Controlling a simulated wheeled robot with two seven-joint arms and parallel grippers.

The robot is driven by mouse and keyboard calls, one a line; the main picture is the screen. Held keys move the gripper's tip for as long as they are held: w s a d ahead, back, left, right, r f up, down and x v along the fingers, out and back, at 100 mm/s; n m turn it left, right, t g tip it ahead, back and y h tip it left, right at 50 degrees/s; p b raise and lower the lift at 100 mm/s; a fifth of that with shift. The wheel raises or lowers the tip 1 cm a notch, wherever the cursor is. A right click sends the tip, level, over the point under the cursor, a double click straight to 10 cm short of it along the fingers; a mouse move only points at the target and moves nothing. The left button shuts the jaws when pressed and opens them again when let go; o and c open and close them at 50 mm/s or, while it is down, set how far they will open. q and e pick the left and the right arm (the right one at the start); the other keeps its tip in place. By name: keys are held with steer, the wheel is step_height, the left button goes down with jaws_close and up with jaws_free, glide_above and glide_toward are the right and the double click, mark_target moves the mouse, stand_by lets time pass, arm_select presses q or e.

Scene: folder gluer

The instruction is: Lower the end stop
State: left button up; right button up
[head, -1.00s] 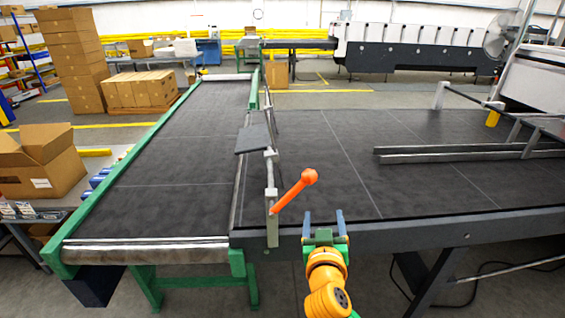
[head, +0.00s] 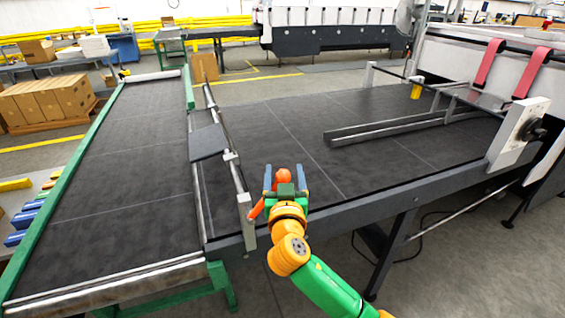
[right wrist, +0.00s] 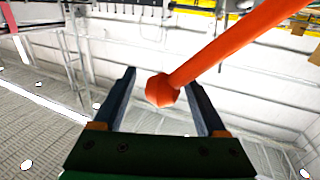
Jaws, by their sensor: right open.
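The end stop (head: 208,142) is a dark grey plate on a rail beside the seam between the two conveyor belts. Its orange lever (head: 257,209) sits at the near end of the rail, with a round knob (head: 284,174) at its tip. My right gripper (head: 284,170) is open, and its two blue-grey fingers stand on either side of the knob in the head view. In the right wrist view the orange knob (right wrist: 159,90) shows between the open fingers, with the lever running to the upper right. Contact cannot be told. My left gripper is not in view.
The left belt (head: 120,170) has a green side rail (head: 60,190). The right belt (head: 290,125) carries long metal guide bars (head: 390,128). A white block with a black knob (head: 518,135) stands at the right. Cartons (head: 48,102) are stacked at the back left.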

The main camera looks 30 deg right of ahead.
steer(key=shift+x, duration=1.05)
steer(key=shift+a, duration=0.15)
jaws_close()
steer(key=shift+f, duration=0.15)
